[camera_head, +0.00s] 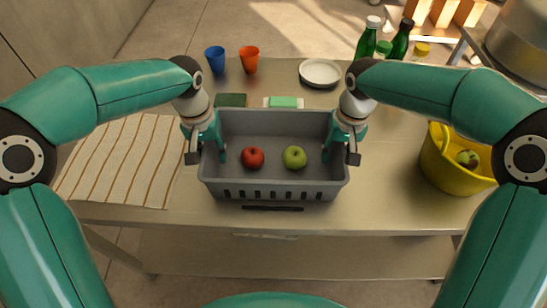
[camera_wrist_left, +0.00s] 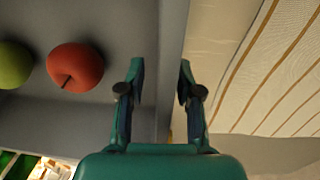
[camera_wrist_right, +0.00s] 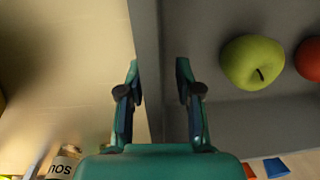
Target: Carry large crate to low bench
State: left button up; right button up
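The large grey crate (camera_head: 272,188) sits on the metal table (camera_head: 390,205), near its front edge. A red apple (camera_head: 252,158) and a green apple (camera_head: 294,157) lie inside it. My left gripper (camera_head: 207,157) is at the crate's left wall, with its fingers apart on either side of the rim (camera_wrist_left: 172,60). My right gripper (camera_head: 340,155) is at the right wall in the same way, with the rim (camera_wrist_right: 146,60) between its spread fingers. Gaps show beside the rim in both wrist views. I cannot identify the low bench.
A striped cloth (camera_head: 120,165) lies left of the crate. A yellow bucket (camera_head: 445,170) stands at the right. Behind are a blue cup (camera_head: 215,60), an orange cup (camera_head: 249,60), a white plate (camera_head: 320,73), a green-and-white sponge (camera_head: 284,102) and green bottles (camera_head: 367,42).

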pick_arm(q)
jog(key=shift+c, duration=0.3)
pick_arm(e)
jog(key=shift+c, duration=0.3)
pick_arm(q)
grip_shut()
pick_arm(e)
grip_shut()
pick_arm(q)
jog(key=shift+r, duration=0.15)
pick_arm(e)
jog(key=shift+r, duration=0.15)
